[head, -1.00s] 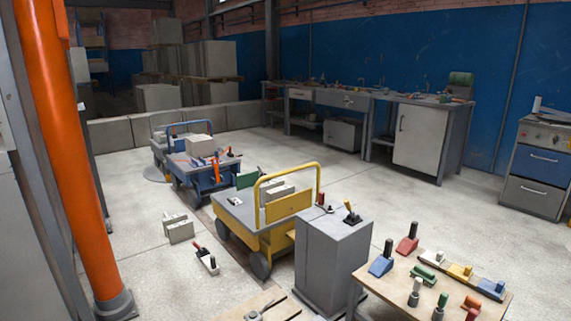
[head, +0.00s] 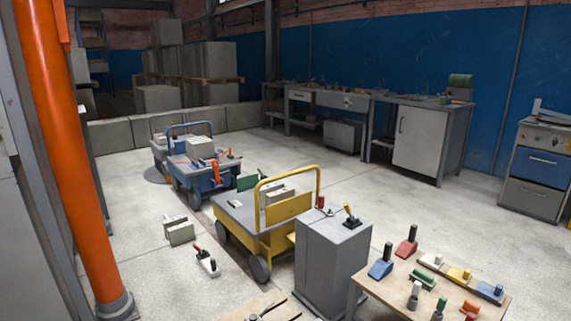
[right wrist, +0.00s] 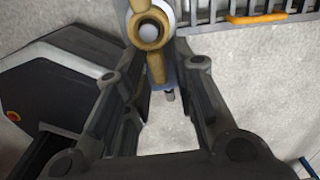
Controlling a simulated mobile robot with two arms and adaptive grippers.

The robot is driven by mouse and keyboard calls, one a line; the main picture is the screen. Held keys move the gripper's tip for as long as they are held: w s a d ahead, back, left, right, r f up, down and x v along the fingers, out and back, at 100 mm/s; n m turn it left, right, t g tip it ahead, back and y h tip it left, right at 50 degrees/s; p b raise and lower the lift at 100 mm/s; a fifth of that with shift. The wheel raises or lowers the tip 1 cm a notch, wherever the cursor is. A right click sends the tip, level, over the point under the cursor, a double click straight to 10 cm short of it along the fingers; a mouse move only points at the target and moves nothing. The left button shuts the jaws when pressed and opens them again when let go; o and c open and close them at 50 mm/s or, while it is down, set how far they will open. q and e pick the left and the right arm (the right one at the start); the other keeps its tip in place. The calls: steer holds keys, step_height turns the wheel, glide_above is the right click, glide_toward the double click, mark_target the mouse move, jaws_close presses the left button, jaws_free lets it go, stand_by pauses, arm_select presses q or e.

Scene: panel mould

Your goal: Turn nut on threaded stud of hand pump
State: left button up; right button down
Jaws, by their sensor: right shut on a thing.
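In the right wrist view my right gripper (right wrist: 160,68) is shut on a brass-coloured nut (right wrist: 152,32). The nut has a round ring with a pale round stud end (right wrist: 149,29) in its middle, and an arm of it runs down between the fingers. A blue-grey part with a small dark pin (right wrist: 170,95) shows below it. The thread and most of the hand pump are hidden or out of the picture. The head view shows neither gripper, and I cannot make out the pump there.
A grey cabinet (head: 330,262) stands beside a yellow cart (head: 262,235). A low table (head: 400,290) with coloured tools is at the lower right. An orange post (head: 68,150) rises at the left. Pale floor (head: 440,215) is clear before the benches.

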steer(key=shift+s+a+r+m+p, duration=0.1)
steer(key=shift+a+m+p, duration=0.15)
steer(key=shift+m, duration=0.3)
steer(key=shift+s+a+m+p, duration=0.1)
steer(key=shift+a+m+p, duration=0.1)
steer(key=shift+m, duration=0.35)
arm_select(q)
steer(key=f, duration=0.4)
steer(key=shift+s, duration=0.25)
arm_select(e)
steer(key=c, duration=1.1)
jaws_free()
steer(key=shift+d, duration=0.1)
step_height(320, 180, up, 12)
